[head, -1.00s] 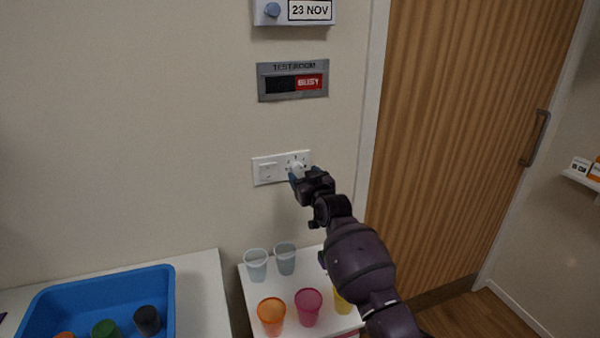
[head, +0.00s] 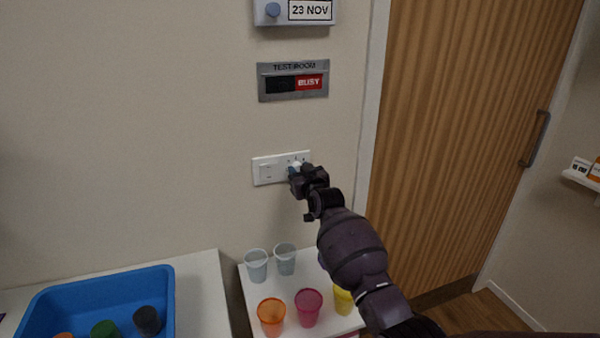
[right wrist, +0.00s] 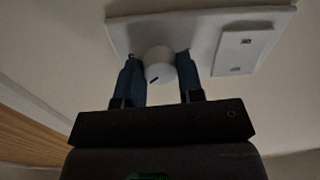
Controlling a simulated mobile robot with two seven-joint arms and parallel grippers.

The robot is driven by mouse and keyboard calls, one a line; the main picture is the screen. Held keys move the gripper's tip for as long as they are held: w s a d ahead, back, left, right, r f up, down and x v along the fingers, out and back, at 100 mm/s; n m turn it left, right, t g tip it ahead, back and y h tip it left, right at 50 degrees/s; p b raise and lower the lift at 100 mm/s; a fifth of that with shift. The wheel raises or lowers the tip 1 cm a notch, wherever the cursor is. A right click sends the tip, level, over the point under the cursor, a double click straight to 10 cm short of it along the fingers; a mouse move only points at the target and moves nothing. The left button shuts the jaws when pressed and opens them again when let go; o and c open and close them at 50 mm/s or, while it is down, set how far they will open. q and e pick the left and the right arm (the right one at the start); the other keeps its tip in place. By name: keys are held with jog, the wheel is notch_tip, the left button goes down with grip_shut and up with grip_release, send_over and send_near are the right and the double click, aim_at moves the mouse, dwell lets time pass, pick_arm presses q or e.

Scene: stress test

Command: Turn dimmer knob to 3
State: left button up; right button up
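The white dimmer knob (head: 297,164) is on the right half of a white wall plate (head: 256,173), partly hidden by my right gripper (head: 295,171). In the right wrist view the knob (right wrist: 160,66) sits between the two blue fingers of my right gripper (right wrist: 160,70). Both fingers lie close along its sides and appear to touch it. A short dark mark shows on the knob's face, toward the lower left in that view. The dial marks are too small to read. My left gripper is not in view.
A rocker switch (head: 268,172) shares the plate. A "BUSY" sign (head: 293,80) and a date panel (head: 294,11) are above. Several cups, including an orange cup (head: 271,316), stand on a white table below. A blue tray (head: 60,290) is at left, a wooden door (head: 460,130) at right.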

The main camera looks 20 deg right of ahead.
jog(key=shift+c, duration=0.6)
jog(key=shift+n, duration=0.4)
jog(key=shift+n+p, duration=1.4)
jog(key=shift+n, duration=3)
jog(key=o, duration=0.9)
